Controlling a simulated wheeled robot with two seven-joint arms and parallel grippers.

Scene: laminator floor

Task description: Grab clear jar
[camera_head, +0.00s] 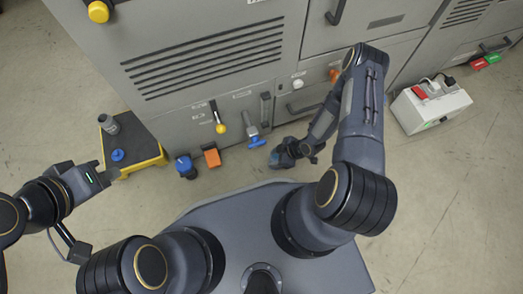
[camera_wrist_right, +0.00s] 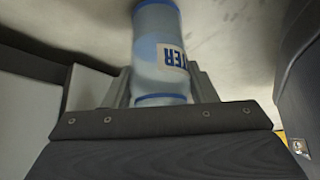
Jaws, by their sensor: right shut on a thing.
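A clear, bluish jar (camera_wrist_right: 155,45) with blue bands and a white label ending in "TER" stands between the fingers of my right gripper (camera_wrist_right: 158,88) in the right wrist view. The fingers are shut on it, one at each side. In the head view my right gripper (camera_head: 284,157) is low by the floor in front of the grey machine, and I cannot make out the jar clearly there. My left gripper (camera_head: 104,176) is at the left beside the yellow-edged step; its finger opening is too small to judge.
The grey machine (camera_head: 215,60) fills the back. Before it are a blue-capped container (camera_head: 186,167), an orange block (camera_head: 211,155) and a blue valve handle (camera_head: 256,141). The step (camera_head: 135,150) carries a grey bottle (camera_head: 108,123) and a blue item (camera_head: 117,155). A white box (camera_head: 430,107) stands right.

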